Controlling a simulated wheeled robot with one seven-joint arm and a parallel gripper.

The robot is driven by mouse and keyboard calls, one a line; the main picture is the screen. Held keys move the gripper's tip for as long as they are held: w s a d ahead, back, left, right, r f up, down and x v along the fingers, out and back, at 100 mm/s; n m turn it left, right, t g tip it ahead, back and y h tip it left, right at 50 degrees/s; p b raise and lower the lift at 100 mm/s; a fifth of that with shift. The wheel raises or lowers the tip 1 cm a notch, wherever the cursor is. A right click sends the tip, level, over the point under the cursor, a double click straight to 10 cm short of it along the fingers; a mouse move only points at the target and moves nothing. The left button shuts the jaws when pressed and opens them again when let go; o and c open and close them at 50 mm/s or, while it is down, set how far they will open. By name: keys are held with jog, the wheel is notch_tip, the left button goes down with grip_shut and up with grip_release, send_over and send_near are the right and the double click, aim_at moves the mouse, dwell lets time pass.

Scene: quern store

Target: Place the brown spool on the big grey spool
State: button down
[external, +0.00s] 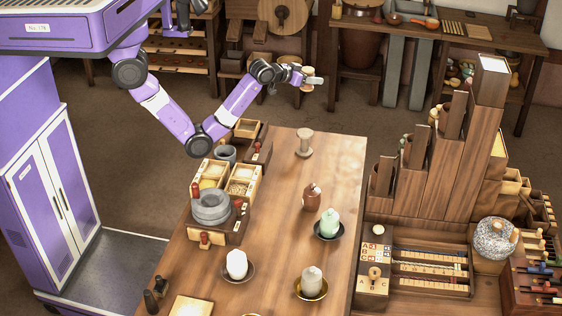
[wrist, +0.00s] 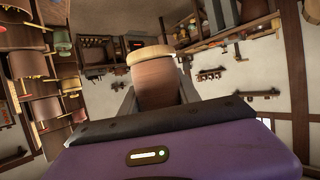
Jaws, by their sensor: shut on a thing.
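The brown spool (wrist: 156,84) has a pale tan rim and fills the middle of the wrist view between the grey fingers of my gripper (wrist: 155,100). My gripper (external: 310,81) is shut on it. In the external view the spool (external: 307,72) is small, held in the air above and beyond the far end of the table. The big grey spool (external: 304,143) stands upright on the table near its far end, below my gripper in the picture. Its top looks empty. The two spools are clearly apart.
Tall stepped wooden boxes (external: 460,150) rise on the right. The table around the grey spool is mostly clear.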

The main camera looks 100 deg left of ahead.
aim_at(310, 130)
notch_tip(310, 130, down, 20)
jog(key=shift+d+r, duration=0.1)
dwell(0.4)
jog(key=shift+f, duration=0.25)
jog(key=c, duration=0.9)
grip_release()
jog(key=shift+o, duration=0.2)
jog(key=shift+r, duration=0.2)
jog(key=v, duration=1.2)
